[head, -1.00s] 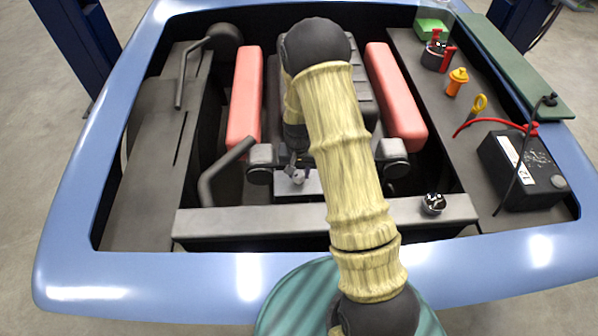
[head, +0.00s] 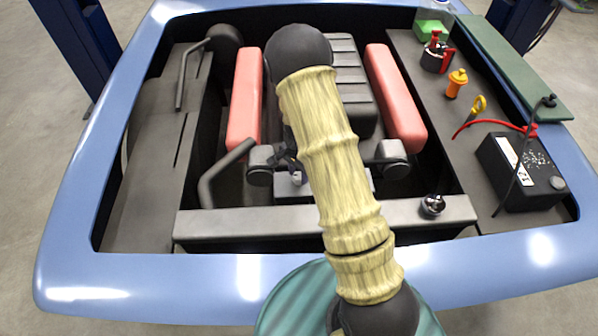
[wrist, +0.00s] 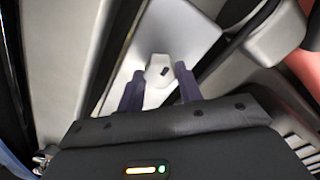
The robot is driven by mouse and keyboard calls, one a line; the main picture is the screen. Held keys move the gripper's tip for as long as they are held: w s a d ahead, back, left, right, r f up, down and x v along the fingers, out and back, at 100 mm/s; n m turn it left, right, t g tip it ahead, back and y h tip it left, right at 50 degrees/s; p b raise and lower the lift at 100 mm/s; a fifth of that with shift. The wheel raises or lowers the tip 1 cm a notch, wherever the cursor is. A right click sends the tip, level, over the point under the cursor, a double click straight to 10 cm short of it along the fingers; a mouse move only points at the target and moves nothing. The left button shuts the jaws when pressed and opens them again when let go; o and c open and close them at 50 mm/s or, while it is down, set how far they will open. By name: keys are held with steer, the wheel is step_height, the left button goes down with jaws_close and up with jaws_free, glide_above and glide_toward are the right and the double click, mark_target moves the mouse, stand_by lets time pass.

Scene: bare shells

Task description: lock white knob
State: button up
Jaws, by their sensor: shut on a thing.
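The white knob (wrist: 158,68) shows in the wrist view, a small rounded pale piece with a dark slot, on a pale grey plate (wrist: 187,38). My gripper (wrist: 160,86) has one dark purple finger on each side of the knob and is shut on it. In the head view my gripper (head: 295,174) reaches down at the front of the engine, over the small grey plate (head: 290,192). My arm covers part of that area, and the knob is too small to make out clearly there.
Red covers (head: 245,98) flank the ribbed engine block (head: 350,85). A grey crossbar (head: 240,222) runs in front. A bent dark pipe (head: 222,170) stands close on the left. The battery (head: 522,170), orange cap (head: 456,84) and red cable (head: 490,121) lie to the right.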

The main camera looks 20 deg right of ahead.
mark_target(299, 175)
stand_by(0.4)
steer(key=o, duration=1)
step_height(299, 175, up, 17)
steer(key=shift+r+b, duration=0.2)
steer(key=shift+b, duration=0.5)
